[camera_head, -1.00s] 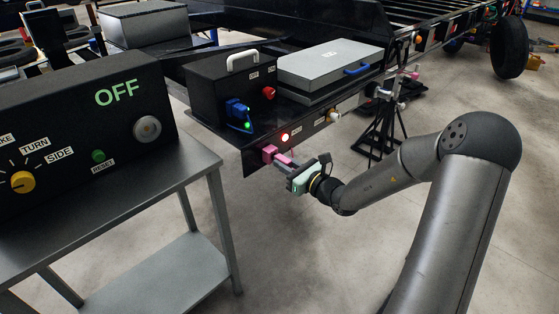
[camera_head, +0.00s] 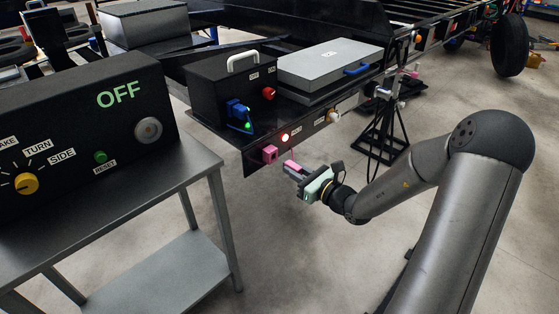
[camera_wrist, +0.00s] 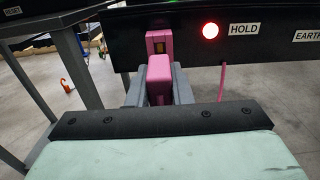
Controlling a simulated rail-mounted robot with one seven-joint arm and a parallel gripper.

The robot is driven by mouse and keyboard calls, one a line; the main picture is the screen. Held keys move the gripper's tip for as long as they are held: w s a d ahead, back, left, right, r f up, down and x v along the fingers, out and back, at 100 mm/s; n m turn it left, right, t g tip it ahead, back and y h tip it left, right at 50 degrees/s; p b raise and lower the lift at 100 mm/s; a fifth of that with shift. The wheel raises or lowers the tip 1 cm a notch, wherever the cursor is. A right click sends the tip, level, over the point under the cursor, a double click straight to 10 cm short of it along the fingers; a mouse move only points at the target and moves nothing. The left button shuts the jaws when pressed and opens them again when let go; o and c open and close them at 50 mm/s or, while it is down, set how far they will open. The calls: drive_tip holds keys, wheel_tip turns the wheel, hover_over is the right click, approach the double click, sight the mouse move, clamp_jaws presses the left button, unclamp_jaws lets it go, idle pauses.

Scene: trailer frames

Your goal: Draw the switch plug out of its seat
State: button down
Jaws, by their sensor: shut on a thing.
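The pink switch plug (camera_head: 291,164) is between the two grey fingers of my gripper (camera_head: 290,171); it also shows in the wrist view (camera_wrist: 158,88). My gripper (camera_wrist: 158,84) is shut on it. The pink seat (camera_head: 270,153) is on the black front panel, left of the plug, with a visible gap between them in the head view. In the wrist view the seat (camera_wrist: 160,40) stands just beyond the plug, and its dark opening with a yellowish part shows. A pink cord (camera_wrist: 222,82) hangs below the panel beside the gripper.
A red lit lamp (camera_head: 285,137) marked HOLD (camera_wrist: 244,29) is right of the seat. A blue plug (camera_head: 237,109) is on the black box above. A metal table (camera_head: 200,165) with an OFF-labelled control box (camera_head: 70,130) stands at left. The floor below the gripper is clear.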

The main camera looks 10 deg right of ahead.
drive_tip(key=shift+s+d, duration=0.25)
drive_tip(key=shift+s, duration=0.05)
